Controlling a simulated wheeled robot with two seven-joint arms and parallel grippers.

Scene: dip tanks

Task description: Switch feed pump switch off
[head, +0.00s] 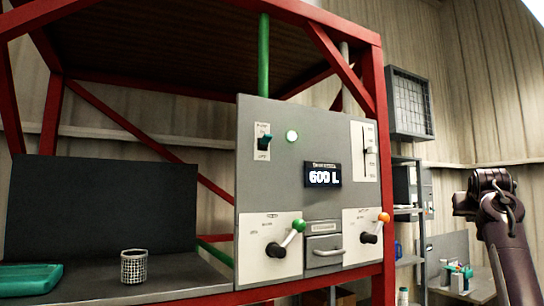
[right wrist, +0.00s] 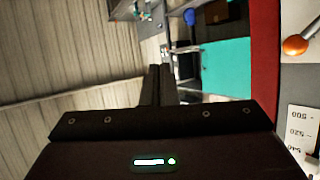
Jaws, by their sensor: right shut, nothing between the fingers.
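The feed pump switch (head: 264,141) is a small toggle with a teal lever on a white label plate, at the upper left of the grey control panel (head: 270,195). Its lever looks tipped up, away from the lower label, but it is small here. A green lamp (head: 292,136) beside it glows. My right gripper (head: 468,202) is at the far right in the head view, well apart from the panel and switch. In the right wrist view its fingers (right wrist: 157,86) are together with nothing between them. My left gripper is not in view.
The panel also has a display reading 600 L (head: 323,176), a slider (head: 368,150), a green-knobbed lever (head: 298,226) and an orange-knobbed lever (head: 384,217). A red frame post (head: 376,110) edges it. A wire cup (head: 134,267) and teal tray (head: 30,279) stand left.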

